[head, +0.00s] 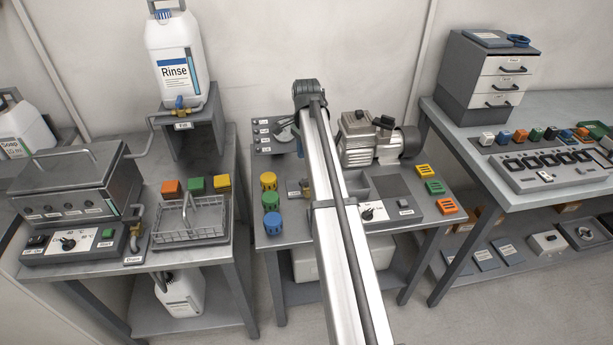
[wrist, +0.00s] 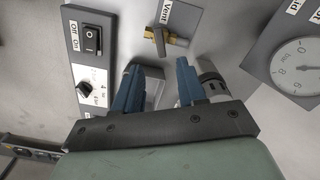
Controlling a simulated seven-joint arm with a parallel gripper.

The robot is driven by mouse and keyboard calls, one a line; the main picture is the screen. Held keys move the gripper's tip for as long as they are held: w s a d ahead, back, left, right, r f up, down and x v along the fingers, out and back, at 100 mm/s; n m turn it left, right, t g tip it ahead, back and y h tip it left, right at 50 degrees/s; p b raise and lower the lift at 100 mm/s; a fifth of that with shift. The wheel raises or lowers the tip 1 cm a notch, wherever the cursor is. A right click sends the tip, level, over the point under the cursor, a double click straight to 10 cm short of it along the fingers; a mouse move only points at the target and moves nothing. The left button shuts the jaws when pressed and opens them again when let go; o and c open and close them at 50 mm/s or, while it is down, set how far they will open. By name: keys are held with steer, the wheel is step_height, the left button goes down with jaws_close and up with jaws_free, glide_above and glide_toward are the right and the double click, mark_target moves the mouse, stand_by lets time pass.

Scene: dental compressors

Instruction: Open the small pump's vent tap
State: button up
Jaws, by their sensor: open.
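The vent tap (wrist: 159,42) is in the wrist view, just beyond my fingertips, beside a plate labelled "Vent" (wrist: 168,13). It has a brass body and a short lever, which appears to lie crosswise to the body. My gripper (wrist: 158,70) is open, its two blue fingers apart and nothing between them. The tap lies ahead of the gap, not visibly touched. A metal compressor (head: 362,141) stands behind.
In the wrist view, a panel with an off/on switch (wrist: 92,39) and a black knob (wrist: 85,88) is left. A round gauge (wrist: 299,66) is right. Coloured caps (head: 271,200) stand on the bench's left side.

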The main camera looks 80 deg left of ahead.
mark_target(306, 180)
step_height(306, 180, down, 9)
steer(key=shift+r, duration=0.1)
stand_by(0.3)
jaws_close()
stand_by(0.4)
